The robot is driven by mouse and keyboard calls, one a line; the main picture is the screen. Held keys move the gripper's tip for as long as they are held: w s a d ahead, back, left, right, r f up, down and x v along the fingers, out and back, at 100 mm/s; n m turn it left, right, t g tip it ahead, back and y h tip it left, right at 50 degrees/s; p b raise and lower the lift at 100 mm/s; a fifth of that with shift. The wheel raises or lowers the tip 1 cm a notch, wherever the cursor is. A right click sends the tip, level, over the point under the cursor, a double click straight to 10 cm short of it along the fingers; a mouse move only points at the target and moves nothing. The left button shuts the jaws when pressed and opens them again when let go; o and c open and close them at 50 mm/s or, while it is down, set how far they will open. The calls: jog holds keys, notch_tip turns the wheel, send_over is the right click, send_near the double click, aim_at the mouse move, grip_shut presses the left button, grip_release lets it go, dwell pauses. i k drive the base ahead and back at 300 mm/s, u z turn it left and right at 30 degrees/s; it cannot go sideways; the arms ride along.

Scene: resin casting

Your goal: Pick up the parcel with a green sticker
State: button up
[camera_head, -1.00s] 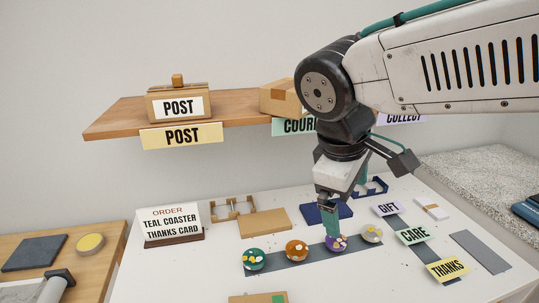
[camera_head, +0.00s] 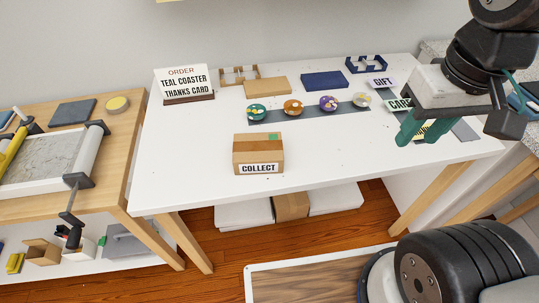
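The parcel (camera_head: 258,155) is a brown cardboard box near the front edge of the white table. A green sticker (camera_head: 274,137) is on its top at the right, and a COLLECT label (camera_head: 259,168) is on its front. My gripper (camera_head: 417,138) is to the right of the parcel, over the right part of the table. Its two teal fingers point down and stand apart, with nothing seen between them. The gripper is clear of the parcel and partly covers the CARE and THANKS cards.
Several round coasters (camera_head: 293,107) stand on a grey strip (camera_head: 312,115) behind the parcel. The order sign (camera_head: 184,82) stands at back left. Cardboard (camera_head: 267,87) and navy (camera_head: 323,79) flat boxes lie behind. The white table (camera_head: 340,160) is clear between parcel and gripper.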

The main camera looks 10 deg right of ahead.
aim_at(258, 153)
jog(key=z, duration=1.95)
jog(key=k, duration=0.85)
jog(key=u, duration=1)
jog(key=i, duration=0.45)
